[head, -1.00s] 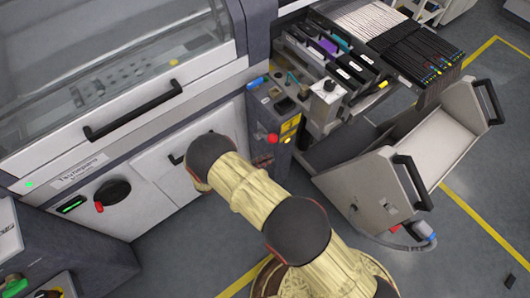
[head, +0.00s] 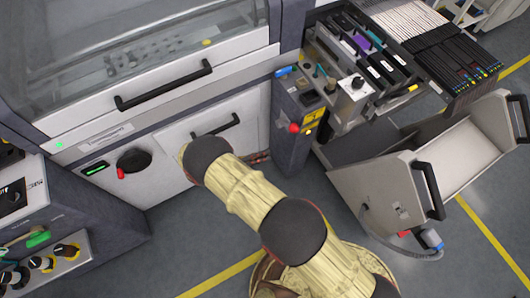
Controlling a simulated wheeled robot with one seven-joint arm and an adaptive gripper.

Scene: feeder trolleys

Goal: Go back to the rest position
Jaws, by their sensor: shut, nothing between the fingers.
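My arm (head: 245,190), in pale yellow covers with dark joints, reaches from the bottom of the head view up toward the front of the machine. Its far end, a dark rounded joint, overlaps the lower white panel of the machine (head: 178,139). My gripper cannot be made out in this view; the arm's end hides whatever lies beyond it. No held object shows.
A feeder trolley (head: 385,187) with black handles stands at the right, below a bank of feeders (head: 440,45). A control post with a red button (head: 294,128) stands beside the machine. A dark unit with tools (head: 70,215) is at the left. Grey floor (head: 185,240) is open between.

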